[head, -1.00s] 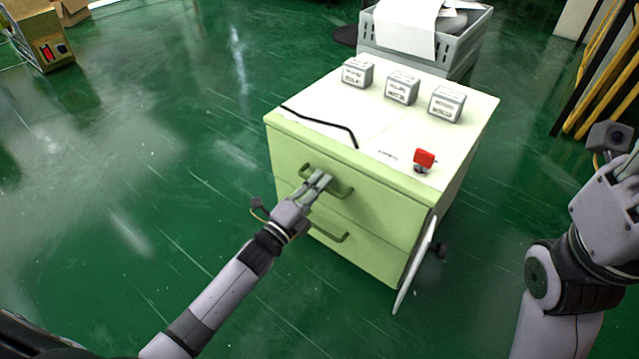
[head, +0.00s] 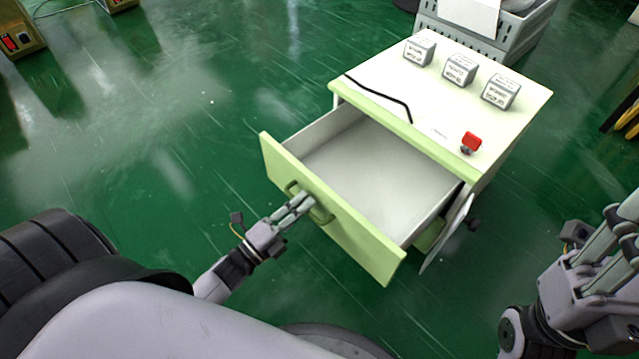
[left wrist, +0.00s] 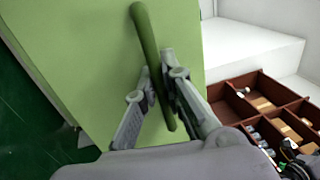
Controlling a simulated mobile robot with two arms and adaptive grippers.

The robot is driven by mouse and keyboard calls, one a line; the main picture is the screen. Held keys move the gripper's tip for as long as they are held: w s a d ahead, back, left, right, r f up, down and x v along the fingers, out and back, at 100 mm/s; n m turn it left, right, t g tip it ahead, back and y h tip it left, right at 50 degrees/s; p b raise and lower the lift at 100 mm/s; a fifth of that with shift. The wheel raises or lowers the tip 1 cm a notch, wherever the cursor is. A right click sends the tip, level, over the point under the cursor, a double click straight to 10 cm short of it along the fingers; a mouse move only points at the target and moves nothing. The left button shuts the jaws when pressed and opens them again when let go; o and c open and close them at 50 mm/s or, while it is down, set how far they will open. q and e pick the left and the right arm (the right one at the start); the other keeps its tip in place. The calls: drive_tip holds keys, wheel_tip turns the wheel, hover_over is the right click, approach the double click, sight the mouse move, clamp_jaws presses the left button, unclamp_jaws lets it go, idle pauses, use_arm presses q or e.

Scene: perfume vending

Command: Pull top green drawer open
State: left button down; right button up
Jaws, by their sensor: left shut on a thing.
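The top green drawer (head: 345,222) is pulled well out of the pale green cabinet (head: 440,100), and its white inside looks empty. Its green handle (head: 291,187) is on the drawer front, and it also shows in the left wrist view (left wrist: 147,38). My left gripper (head: 309,203) is shut on this handle, with a finger on each side of the bar in the left wrist view (left wrist: 160,88). Part of the cabinet below is hidden behind the open drawer. My right gripper (head: 612,238) is at the right edge, away from the cabinet; its grip is unclear.
Several grey printed boxes, including one grey box (head: 460,69), a black curved rod (head: 385,92) and a red item (head: 471,142) are on the cabinet top. A grey crate (head: 520,35) stands behind. A brown divided tray (left wrist: 228,108) shows in the left wrist view.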

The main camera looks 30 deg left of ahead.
use_arm(q)
drive_tip(key=shift+s+a, duration=0.25)
drive_tip(key=shift+s, duration=0.4)
drive_tip(key=c, duration=1.7)
unclamp_jaws()
drive_tip(key=v, duration=1.2)
